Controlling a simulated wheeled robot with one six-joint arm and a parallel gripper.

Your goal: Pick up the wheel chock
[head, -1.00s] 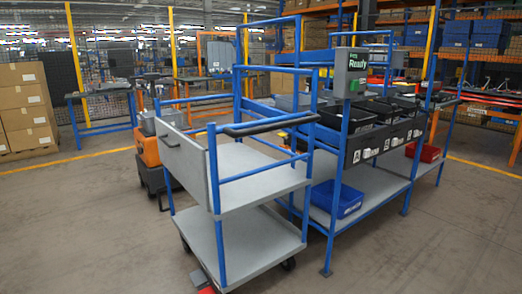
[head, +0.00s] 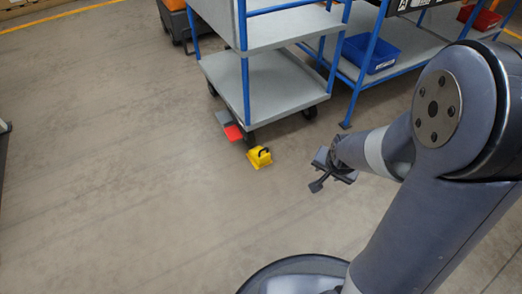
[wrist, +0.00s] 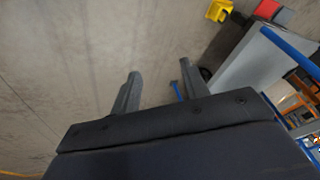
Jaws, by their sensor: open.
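The wheel chock (head: 259,157) is a yellow block with a black handle. It sits on the floor by the front caster of the grey cart (head: 275,85).
A red pedal (head: 233,133) and a grey plate (head: 223,117) are low at the cart's near edge, next to the chock. A blue-legged rack with a blue bin (head: 371,53) stands to the right. The floor left and in front of the chock is clear.

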